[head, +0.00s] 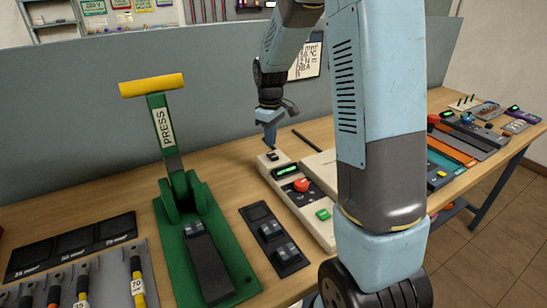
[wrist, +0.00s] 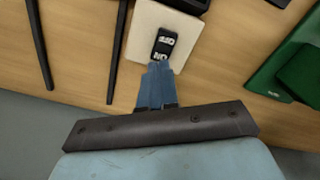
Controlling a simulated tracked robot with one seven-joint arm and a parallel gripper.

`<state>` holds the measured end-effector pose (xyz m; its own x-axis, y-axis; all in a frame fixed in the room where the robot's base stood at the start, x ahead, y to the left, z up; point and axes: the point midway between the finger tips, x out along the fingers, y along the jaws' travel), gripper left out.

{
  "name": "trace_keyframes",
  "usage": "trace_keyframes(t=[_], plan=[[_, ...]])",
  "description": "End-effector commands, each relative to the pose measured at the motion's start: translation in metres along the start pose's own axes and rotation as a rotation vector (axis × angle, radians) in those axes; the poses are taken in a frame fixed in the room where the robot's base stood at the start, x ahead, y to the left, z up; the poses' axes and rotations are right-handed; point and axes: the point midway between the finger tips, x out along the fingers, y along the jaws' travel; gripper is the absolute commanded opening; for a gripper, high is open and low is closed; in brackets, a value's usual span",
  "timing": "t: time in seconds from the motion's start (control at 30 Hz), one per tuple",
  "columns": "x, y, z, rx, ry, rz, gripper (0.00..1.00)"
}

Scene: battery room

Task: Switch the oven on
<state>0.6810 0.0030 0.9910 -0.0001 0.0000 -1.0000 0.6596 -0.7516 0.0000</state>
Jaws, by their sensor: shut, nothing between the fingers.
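The oven (head: 310,207) is a beige box on the bench, with a lit green display, a red knob and a green button on top. A black rocker switch (head: 272,156) sits at its far end. In the wrist view the rocker switch (wrist: 164,42) shows the words OFF and ON, with ON nearest my fingers. My gripper (head: 269,143) is shut and empty, pointing down just above that end of the oven. In the wrist view my blue fingertips (wrist: 159,66) are right beside the ON end; I cannot tell whether they touch it. My arm hides part of the oven.
A green press (head: 165,150) with a yellow handle stands left of the oven. A black module (head: 273,238) lies between them. Dark rods (wrist: 38,45) lie on the bench near my gripper. A grey partition (head: 60,130) rises behind the bench.

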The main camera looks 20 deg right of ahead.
Motion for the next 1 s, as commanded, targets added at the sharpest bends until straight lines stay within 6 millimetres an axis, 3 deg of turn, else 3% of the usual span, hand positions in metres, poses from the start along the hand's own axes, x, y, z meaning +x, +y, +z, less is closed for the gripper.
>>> trace_keyframes(t=[0.6,1.0], plan=[[-0.037,0.000,0.000,0.000,0.000,0.000,0.00],[-0.039,0.000,0.000,0.000,0.000,0.000,0.00]])
